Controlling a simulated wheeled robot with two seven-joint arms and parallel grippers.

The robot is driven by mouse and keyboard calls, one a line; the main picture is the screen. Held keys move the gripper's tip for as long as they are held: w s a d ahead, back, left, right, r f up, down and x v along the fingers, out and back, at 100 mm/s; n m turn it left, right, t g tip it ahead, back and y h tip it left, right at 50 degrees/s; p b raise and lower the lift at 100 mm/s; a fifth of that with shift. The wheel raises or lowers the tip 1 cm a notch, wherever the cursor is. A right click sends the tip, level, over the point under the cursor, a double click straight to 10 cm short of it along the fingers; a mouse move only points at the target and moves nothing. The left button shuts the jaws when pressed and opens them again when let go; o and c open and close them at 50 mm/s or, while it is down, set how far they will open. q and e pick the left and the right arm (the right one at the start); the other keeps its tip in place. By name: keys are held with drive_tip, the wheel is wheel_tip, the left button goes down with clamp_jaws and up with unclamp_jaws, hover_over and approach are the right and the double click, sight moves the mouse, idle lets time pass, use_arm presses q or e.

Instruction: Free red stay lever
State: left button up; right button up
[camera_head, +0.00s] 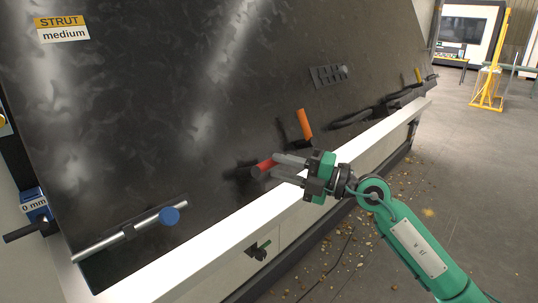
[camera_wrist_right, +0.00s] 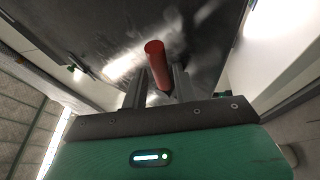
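The red lever (camera_head: 264,166) sticks out from a dark mount at the lower edge of the black panel (camera_head: 150,110). My right gripper (camera_head: 276,166) is at the lever's free end, its two grey fingers spread apart. In the right wrist view the red lever (camera_wrist_right: 155,58) stands between the two fingers (camera_wrist_right: 160,85), its end reaching into the gap. The fingers do not look closed on it; whether one touches it I cannot tell. My left gripper is not in view.
An orange lever (camera_head: 304,124) stands just behind the red one. A white ledge (camera_head: 225,225) runs below the panel. Debris (camera_head: 345,245) lies on the floor; a yellow stand (camera_head: 490,85) is far right.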

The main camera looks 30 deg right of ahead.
sight(274, 165)
drive_tip(key=shift+p+x, duration=0.7)
drive_tip(key=shift+x, duration=1.15)
clamp_jaws()
